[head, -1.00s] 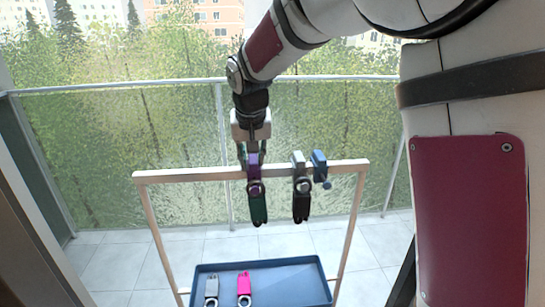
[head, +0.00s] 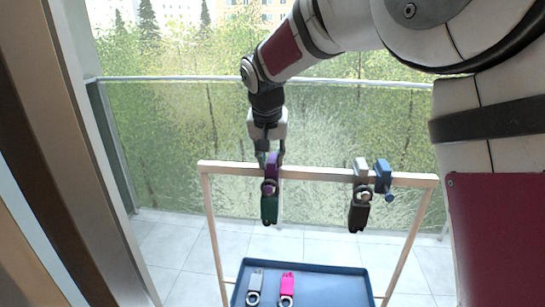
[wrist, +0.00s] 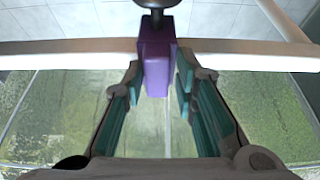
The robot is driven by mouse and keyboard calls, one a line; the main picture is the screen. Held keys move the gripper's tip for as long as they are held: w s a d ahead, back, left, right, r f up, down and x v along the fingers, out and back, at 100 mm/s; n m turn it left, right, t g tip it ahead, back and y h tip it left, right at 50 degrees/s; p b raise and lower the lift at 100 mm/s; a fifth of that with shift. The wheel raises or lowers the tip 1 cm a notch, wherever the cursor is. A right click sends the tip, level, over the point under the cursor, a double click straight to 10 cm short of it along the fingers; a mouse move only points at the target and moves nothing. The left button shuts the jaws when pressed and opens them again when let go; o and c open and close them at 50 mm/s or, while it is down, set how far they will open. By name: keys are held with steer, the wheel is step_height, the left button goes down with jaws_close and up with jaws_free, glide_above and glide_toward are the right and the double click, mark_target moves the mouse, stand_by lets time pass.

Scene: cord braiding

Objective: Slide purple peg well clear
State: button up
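The purple peg (head: 271,163) sits on the pale wooden rail (head: 320,174), nearer the rail's left end. A dark green piece (head: 269,209) hangs below it. My gripper (head: 269,152) reaches down to the peg from above and behind. In the wrist view, the teal-padded fingers of my gripper (wrist: 160,70) lie close on both sides of the purple peg (wrist: 157,69) and appear to pinch it. A round dark knob (wrist: 158,4) shows on the peg's far side.
A blue peg (head: 383,172) sits just right of the grey one. A blue tray (head: 335,272) below holds a grey piece (head: 255,285) and a pink piece (head: 287,287). The rail is bare between the purple and grey pegs. A glass railing stands behind.

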mark_target(269, 179)
steer(key=shift+o, duration=0.6)
steer(key=v, duration=1.2)
steer(key=shift+w, duration=0.1)
